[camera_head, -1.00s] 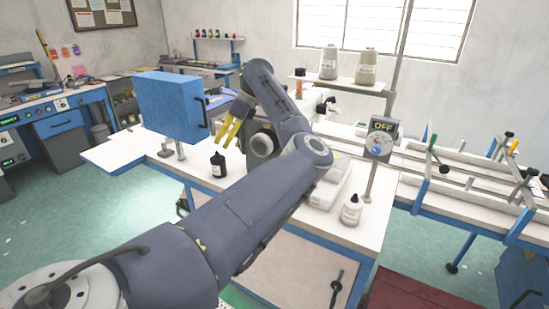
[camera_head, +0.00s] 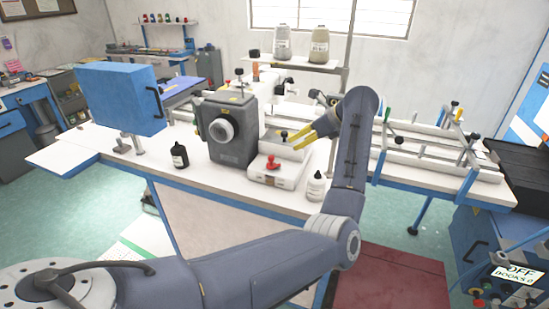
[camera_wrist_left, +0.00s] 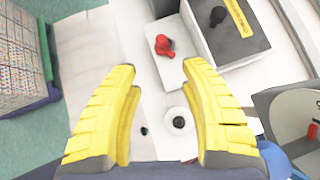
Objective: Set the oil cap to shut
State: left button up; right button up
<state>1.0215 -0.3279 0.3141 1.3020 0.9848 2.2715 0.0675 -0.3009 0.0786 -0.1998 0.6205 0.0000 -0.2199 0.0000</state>
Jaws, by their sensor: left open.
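I cannot tell for certain which part is the oil cap. A red knob (camera_head: 272,163) sits on the white machine bed in front of the grey sewing head (camera_head: 232,130); it also shows in the left wrist view (camera_wrist_left: 165,45). A white bottle with a dark cap (camera_head: 316,187) stands upright near the table's front edge, seen from above in the left wrist view (camera_wrist_left: 179,122). A black bottle (camera_head: 180,156) stands to the left. My left gripper (camera_head: 297,141) is open and empty, its yellow fingers (camera_wrist_left: 158,66) above the bed and apart from these things. My right gripper is not seen.
A blue box (camera_head: 118,100) stands at the table's left. Thread cones (camera_head: 319,45) stand on a shelf behind. Clamp rails (camera_head: 440,160) extend right. A grey box with a black knob (camera_wrist_left: 217,17) lies close to the red knob. The table around the black bottle is clear.

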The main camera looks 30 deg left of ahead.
aim_at(271, 156)
pick_arm(q)
jog(key=x, duration=1.7)
jog(key=shift+w+f, duration=0.2)
jog(key=shift+f, duration=0.25)
jog(key=shift+c, duration=0.2)
grip_shut()
jog(key=shift+a+r, duration=0.1)
jog(key=shift+r, duration=0.05)
